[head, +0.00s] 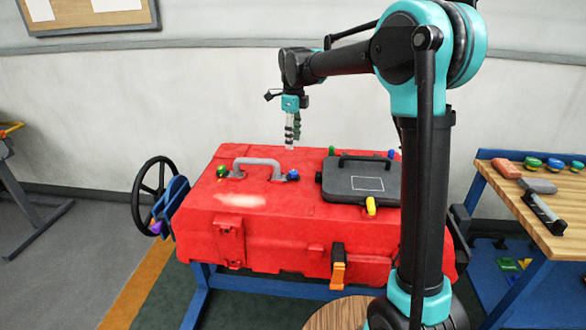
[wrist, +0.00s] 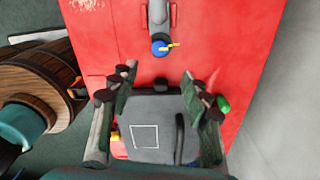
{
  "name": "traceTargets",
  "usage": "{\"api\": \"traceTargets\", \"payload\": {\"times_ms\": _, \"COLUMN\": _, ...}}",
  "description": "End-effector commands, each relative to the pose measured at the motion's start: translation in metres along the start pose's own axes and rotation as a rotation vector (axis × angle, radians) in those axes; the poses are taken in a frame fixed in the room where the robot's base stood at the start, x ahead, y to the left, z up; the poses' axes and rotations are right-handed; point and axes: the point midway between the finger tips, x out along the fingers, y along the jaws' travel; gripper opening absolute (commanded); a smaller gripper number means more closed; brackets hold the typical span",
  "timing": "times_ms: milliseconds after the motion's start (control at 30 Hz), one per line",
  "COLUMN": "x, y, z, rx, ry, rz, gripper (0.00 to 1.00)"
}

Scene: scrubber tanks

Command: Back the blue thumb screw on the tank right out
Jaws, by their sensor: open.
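The red tank (head: 290,215) stands on a blue frame. A blue thumb screw (head: 293,174) sits at the right end of the grey carrying handle (head: 255,162) on its top. In the wrist view the blue thumb screw (wrist: 159,48) shows at the handle's near end, with a small yellow bar on it. My gripper (head: 291,142) hangs above the back of the tank, pointing down. In the wrist view its fingers (wrist: 158,85) are spread apart with nothing gripped between them. The screw lies beyond the fingertips, apart from them.
A dark grey lid (head: 360,182) with a black handle lies right of the screw, with a yellow knob (head: 371,206) at its front. Green knobs (head: 332,151) and another blue knob (head: 391,154) are nearby. A black handwheel (head: 155,190) stands left; a workbench (head: 540,195) stands right.

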Motion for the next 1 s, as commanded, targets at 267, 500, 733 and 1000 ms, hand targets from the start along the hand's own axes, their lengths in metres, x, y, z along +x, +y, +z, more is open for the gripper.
{"api": "traceTargets", "payload": {"times_ms": 267, "x": 0.057, "y": 0.0, "z": 0.0, "rx": -0.001, "ry": 0.0, "rz": 0.0, "gripper": 0.47}}
{"api": "traceTargets", "payload": {"times_ms": 500, "x": 0.099, "y": 0.0, "z": 0.0, "rx": -0.001, "ry": 0.0, "rz": 0.0, "gripper": 0.47}}
{"api": "traceTargets", "payload": {"times_ms": 733, "x": 0.12, "y": 0.0, "z": 0.0, "rx": -0.001, "ry": 0.0, "rz": 0.0, "gripper": 0.47}}
{"api": "traceTargets", "payload": {"times_ms": 1000, "x": 0.123, "y": 0.0, "z": -0.001, "rx": -0.001, "ry": 0.0, "rz": 0.0, "gripper": 0.47}}
